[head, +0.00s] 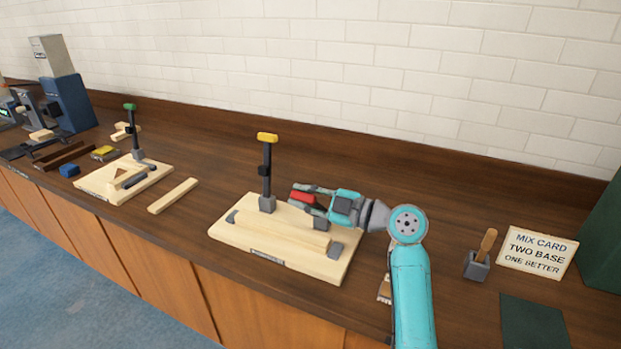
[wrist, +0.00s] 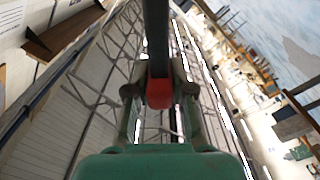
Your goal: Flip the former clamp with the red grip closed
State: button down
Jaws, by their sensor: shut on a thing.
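The clamp's red grip (head: 302,197) sits low over the right part of the wooden former board (head: 225,232). My gripper (head: 318,200) reaches in from the right and is shut on the red grip. In the wrist view the red grip (wrist: 160,93) lies between my two fingers (wrist: 160,100), with a dark lever running up from it. The clamp base (head: 320,222) is partly hidden below my gripper. Another clamp on the same board stands upright with a yellow grip (head: 267,137). A pale wooden bar (head: 280,232) lies along the board.
A smaller board (head: 95,187) with a green-gripped upright clamp (head: 130,106) stands to the left. A loose wood strip (head: 173,195) lies between the boards. A sign (head: 538,250) and a small grey holder (head: 476,267) stand at the right. The tiled wall rises behind.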

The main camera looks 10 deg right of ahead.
jog(key=s+a+f+n, duration=0.2)
jog(key=s+f+n, duration=0.2)
jog(key=f, duration=0.4)
jog(key=shift+a+f+n, duration=0.2)
jog(key=shift+a+n, duration=0.1)
jog(key=shift+a, duration=0.1)
jog(key=c, duration=1)
grip_release()
jog(key=v, duration=1.2)
